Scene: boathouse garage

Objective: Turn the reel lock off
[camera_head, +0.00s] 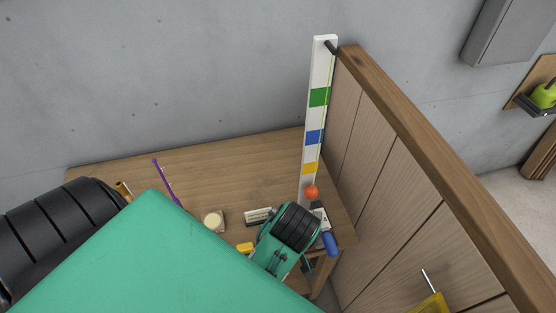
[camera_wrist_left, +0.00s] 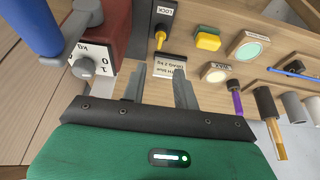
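In the left wrist view a small yellow lever (camera_wrist_left: 160,37) stands on a dark plate by a white label reading LOCK (camera_wrist_left: 165,10), seen upside down. I cannot tell which setting it is in. My left gripper (camera_wrist_left: 160,70) is open, its two grey fingers apart with nothing held. The fingertips point toward the lever, apart from it in the picture, and a white placard about drag (camera_wrist_left: 171,62) shows between them. In the head view my left wrist covers the lever. My right gripper is not in view.
Near the lever are a yellow button (camera_wrist_left: 207,38), a red box with a kg dial (camera_wrist_left: 88,66), a blue handle (camera_wrist_left: 35,25) and a cream button (camera_wrist_left: 215,72). A white colour-banded post (camera_head: 319,110) with an orange ball (camera_head: 311,191) and a wooden partition (camera_head: 400,180) stand behind and right.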

